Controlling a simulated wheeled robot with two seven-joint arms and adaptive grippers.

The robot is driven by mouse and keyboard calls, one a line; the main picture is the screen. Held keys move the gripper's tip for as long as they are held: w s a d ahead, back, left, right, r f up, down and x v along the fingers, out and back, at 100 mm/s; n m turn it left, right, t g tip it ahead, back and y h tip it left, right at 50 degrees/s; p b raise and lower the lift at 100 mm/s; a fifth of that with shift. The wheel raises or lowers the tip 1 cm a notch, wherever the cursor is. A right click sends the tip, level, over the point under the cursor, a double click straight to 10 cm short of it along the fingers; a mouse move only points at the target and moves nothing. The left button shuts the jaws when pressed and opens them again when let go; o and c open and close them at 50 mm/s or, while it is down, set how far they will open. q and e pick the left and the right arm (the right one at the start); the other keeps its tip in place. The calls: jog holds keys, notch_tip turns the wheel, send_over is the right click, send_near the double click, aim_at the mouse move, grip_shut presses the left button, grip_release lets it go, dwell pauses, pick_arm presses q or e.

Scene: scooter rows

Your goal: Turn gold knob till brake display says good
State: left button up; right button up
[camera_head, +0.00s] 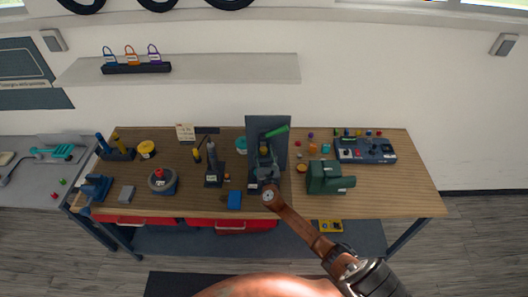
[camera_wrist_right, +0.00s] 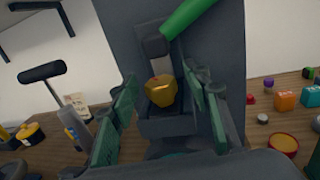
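The gold knob (camera_wrist_right: 161,91) sits on a dark bracket of the brake stand in the right wrist view, below a grey post. The stand's tall dark back panel (camera_head: 281,126) and green lever (camera_head: 276,132) show in the head view; the lever also shows in the wrist view (camera_wrist_right: 187,17). My right gripper (camera_head: 265,166) is in front of the stand. In the wrist view its two green-padded fingers (camera_wrist_right: 166,88) are spread on either side of the knob, with visible gaps. No readable brake display shows. My left gripper is not in view.
A dark green machine (camera_head: 325,178) stands right of the stand on the wooden bench (camera_head: 405,190).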

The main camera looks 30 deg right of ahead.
jog(key=shift+s+a+f, duration=0.1)
jog(key=shift+s+a, duration=0.1)
jog(key=shift+s, duration=0.15)
jog(key=v, duration=1.1)
jog(key=shift+s, duration=0.15)
